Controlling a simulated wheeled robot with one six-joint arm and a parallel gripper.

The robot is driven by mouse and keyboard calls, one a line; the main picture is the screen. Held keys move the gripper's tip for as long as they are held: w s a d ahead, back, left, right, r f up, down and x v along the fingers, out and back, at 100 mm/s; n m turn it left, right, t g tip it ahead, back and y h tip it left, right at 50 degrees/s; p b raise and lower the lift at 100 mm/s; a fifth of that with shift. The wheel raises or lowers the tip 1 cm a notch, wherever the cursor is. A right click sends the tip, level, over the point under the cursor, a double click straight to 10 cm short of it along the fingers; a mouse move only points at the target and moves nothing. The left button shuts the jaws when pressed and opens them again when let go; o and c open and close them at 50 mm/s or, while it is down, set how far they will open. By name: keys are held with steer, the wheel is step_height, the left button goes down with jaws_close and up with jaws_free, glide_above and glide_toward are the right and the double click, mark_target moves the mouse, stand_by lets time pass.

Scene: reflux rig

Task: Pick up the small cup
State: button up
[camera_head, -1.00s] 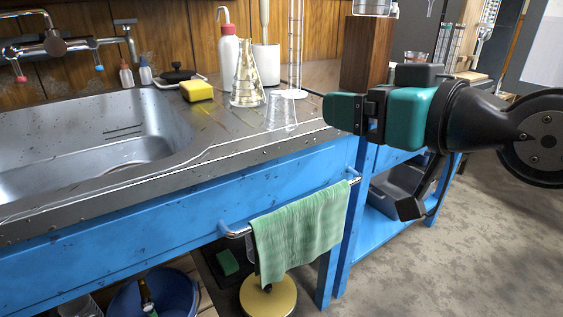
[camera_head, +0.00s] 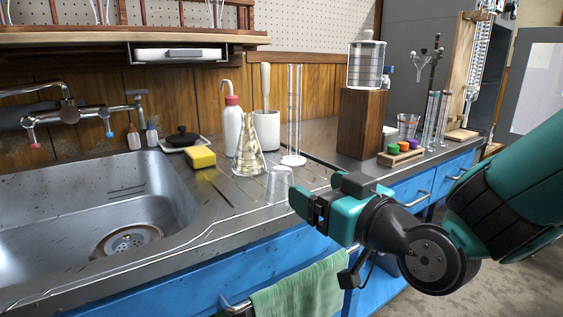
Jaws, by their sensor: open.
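A small clear glass cup (camera_head: 279,183) stands on the metal counter near its front edge, just right of the conical flask (camera_head: 248,150). My gripper (camera_head: 300,203) is open, at the front edge of the counter, just right of and below the cup in the picture. Its teal fingers overlap the cup's lower right side in the view, and I cannot tell whether they touch it. Nothing shows between the fingers.
A sink (camera_head: 100,215) lies to the left. A yellow sponge (camera_head: 201,157), a red-capped wash bottle (camera_head: 232,128) and a tall glass cylinder (camera_head: 294,115) stand around the cup. A wooden block (camera_head: 360,125) and a beaker (camera_head: 407,126) are further right.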

mark_target(287, 177)
steer(key=p+x, duration=0.4)
steer(key=x, duration=0.1)
steer(key=p+x, duration=0.4)
steer(key=x, duration=0.1)
steer(key=shift+a+f, duration=0.2)
steer(key=shift+f, duration=0.05)
steer(key=shift+w+a+f+p, duration=0.2)
steer(key=shift+w+p, duration=0.1)
steer(key=shift+w, duration=0.1)
steer(key=shift+c, duration=0.2)
steer(key=c, duration=1)
